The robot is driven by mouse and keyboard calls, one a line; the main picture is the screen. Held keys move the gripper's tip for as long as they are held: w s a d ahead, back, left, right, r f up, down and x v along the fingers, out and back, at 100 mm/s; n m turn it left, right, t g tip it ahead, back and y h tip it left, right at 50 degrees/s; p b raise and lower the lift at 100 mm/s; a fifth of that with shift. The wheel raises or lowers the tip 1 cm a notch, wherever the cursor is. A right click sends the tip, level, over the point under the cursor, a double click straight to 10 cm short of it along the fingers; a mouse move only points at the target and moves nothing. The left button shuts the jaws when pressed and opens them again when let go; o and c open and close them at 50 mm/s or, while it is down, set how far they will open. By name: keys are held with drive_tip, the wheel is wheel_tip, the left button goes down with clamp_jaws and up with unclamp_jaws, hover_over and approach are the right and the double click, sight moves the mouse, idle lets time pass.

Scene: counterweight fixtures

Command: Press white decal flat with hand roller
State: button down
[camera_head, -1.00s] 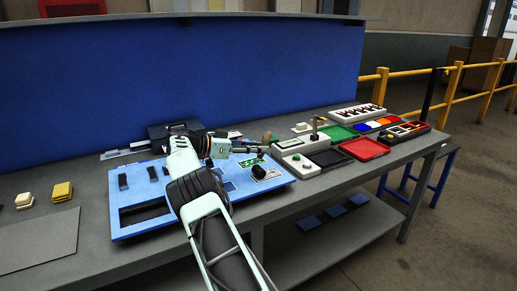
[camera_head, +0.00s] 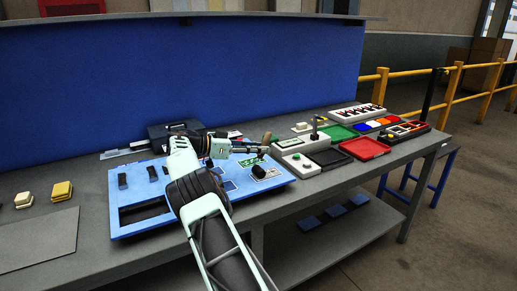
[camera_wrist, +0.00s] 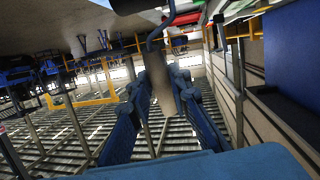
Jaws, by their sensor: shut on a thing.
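My gripper (camera_head: 262,149) is shut on the hand roller's tan handle (camera_head: 266,138), above the right part of the blue panel. The wrist view shows the handle (camera_wrist: 160,85) between my two blue fingers (camera_wrist: 160,105), with a bent wire frame and a dark roller end at the top edge. In the head view the black roller (camera_head: 259,171) is low over a white-edged decal (camera_head: 270,174) and covers part of it. I cannot tell whether it touches. A green and white decal (camera_head: 250,162) lies just behind it.
The blue panel (camera_head: 125,232) has a rectangular cutout and dark blocks at its left. White fixtures (camera_head: 300,165), a black tray and a red tray (camera_head: 364,148) stand to the right. A dark case (camera_head: 165,135) is behind.

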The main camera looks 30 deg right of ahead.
sight(267, 143)
idle(0.3)
drive_tip(key=shift+r, duration=0.4)
drive_tip(key=shift+d+b, duration=0.55)
drive_tip(key=shift+d, duration=1.2)
drive_tip(key=shift+s+f+b, duration=0.1)
drive_tip(key=shift+f+b, duration=0.35)
drive_tip(key=shift+f, duration=0.15)
idle(0.6)
drive_tip(key=shift+r, duration=0.2)
drive_tip(key=shift+r, duration=0.4)
